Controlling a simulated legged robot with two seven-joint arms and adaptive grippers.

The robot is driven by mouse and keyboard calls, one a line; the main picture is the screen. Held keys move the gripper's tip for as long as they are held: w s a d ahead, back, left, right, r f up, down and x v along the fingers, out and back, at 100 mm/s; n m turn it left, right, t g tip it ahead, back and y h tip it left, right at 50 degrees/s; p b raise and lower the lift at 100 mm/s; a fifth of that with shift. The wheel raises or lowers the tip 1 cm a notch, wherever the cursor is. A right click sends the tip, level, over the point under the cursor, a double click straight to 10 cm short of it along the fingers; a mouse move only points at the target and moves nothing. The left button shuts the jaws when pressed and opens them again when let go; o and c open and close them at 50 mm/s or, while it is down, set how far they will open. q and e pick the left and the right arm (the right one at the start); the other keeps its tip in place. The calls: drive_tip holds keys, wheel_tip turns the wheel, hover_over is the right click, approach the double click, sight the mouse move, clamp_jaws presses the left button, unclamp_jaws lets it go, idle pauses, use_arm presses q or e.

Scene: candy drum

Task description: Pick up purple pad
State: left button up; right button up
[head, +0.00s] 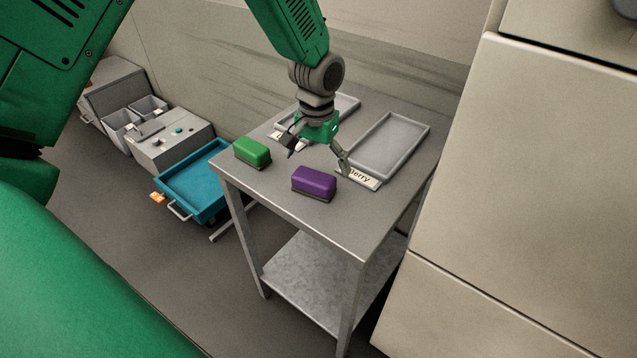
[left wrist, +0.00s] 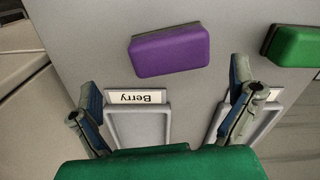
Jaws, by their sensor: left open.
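The purple pad (head: 314,183) lies on the grey metal table near its front edge. In the left wrist view the purple pad (left wrist: 169,52) is ahead of the fingers, centred a little beyond the gap between them. My left gripper (head: 317,160) is open and empty above the table, just behind the purple pad and apart from it. Its two spread fingers also show in the left wrist view (left wrist: 166,110). My right gripper is not in view.
A green pad (head: 252,152) lies left of the purple pad. Two grey trays stand at the back of the table; the right tray (head: 428,128) has a label (head: 360,179) reading "Berry". A blue tray cart (head: 196,183) stands left of the table. A large beige cabinet (head: 520,170) rises at right.

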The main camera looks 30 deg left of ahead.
sight(312, 175)
use_arm(q)
drive_tip(key=f, duration=0.1)
drive_tip(key=a+f, duration=0.1)
drive_tip(key=f, duration=0.1)
drive_tip(key=a+f, duration=0.1)
drive_tip(key=f, duration=0.1)
drive_tip(key=shift+w+f+p, duration=0.2)
drive_tip(key=shift+p, duration=0.2)
drive_tip(key=shift+f, duration=0.25)
drive_tip(key=shift+d+r, duration=0.1)
drive_tip(key=shift+d, duration=0.3)
drive_tip(key=shift+d+r, duration=0.1)
drive_tip(key=shift+d, duration=0.1)
drive_tip(key=shift+c, duration=1.3)
drive_tip(key=shift+d, duration=0.15)
drive_tip(key=c, duration=0.8)
drive_tip(key=shift+s+a, duration=0.1)
drive_tip(key=shift+a, duration=0.25)
drive_tip(key=shift+a+r, duration=0.15)
drive_tip(key=shift+r, duration=0.1)
drive_tip(key=r, duration=0.9)
drive_tip(key=shift+d+r+b, duration=0.2)
drive_tip(key=shift+d+b, duration=0.1)
drive_tip(key=shift+b, duration=0.05)
